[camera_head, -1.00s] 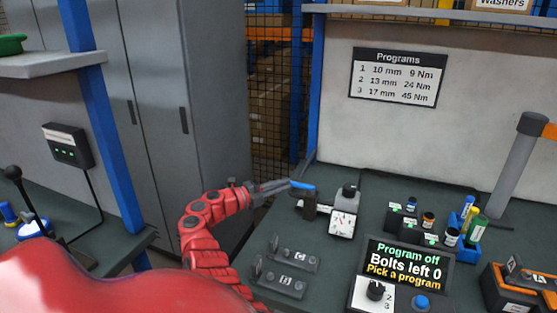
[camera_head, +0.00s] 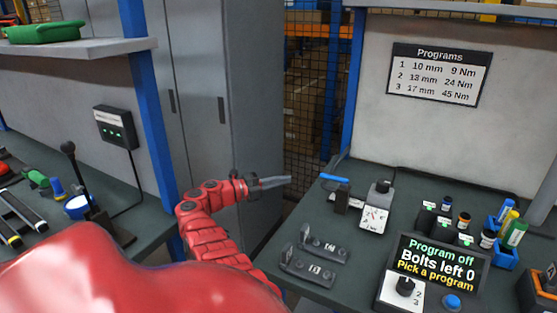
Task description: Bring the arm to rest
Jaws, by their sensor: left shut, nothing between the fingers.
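My left arm is red and reaches up from the bottom left of the head view. Its gripper (camera_head: 274,182) is shut and empty, pointing right in the air near the left edge of the right-hand bench (camera_head: 300,222). A blue bar (camera_head: 335,178) lies just beyond the fingertips to the right, beside a dark block with a white dial gauge (camera_head: 374,217). A gap shows between the fingertips and the blue bar. My right gripper is not in view.
Two dark holders (camera_head: 308,268) lie on the near part of the bench. A display (camera_head: 438,262) reads "Program off, Bolts left 0, Pick a program", with a selector knob (camera_head: 404,286) before it. Small bottles stand right. Another bench (camera_head: 110,185) with tools is at left; a grey cabinet (camera_head: 220,100) stands behind.

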